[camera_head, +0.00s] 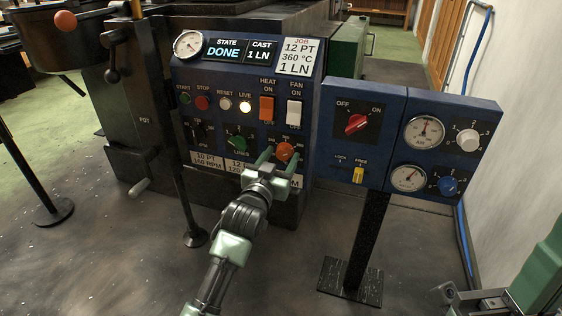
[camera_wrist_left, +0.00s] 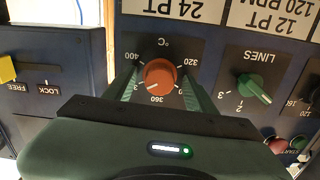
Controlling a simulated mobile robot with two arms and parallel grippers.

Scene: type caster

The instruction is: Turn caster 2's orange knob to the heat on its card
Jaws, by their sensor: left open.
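The orange knob (camera_head: 284,151) is on the lower right of the blue caster panel. My left gripper (camera_head: 279,158) is open, with one finger on each side of the knob. In the left wrist view, which shows the panel upside down, the orange knob (camera_wrist_left: 160,76) sits between the fingers; contact cannot be told. Its white mark points to the lower left of the picture, near the 360 and the partly hidden number beside it. The job card (camera_head: 297,56) reads 12 PT, 360 °C, 1 LN. My right gripper (camera_head: 474,299) is partly in view at the lower right.
The green LINES knob (camera_head: 237,143) is left of the orange knob. Above are the HEAT switch (camera_head: 267,108) and FAN switch (camera_head: 294,113). A second blue panel (camera_head: 391,103) with a red knob, yellow lever and gauges stands to the right.

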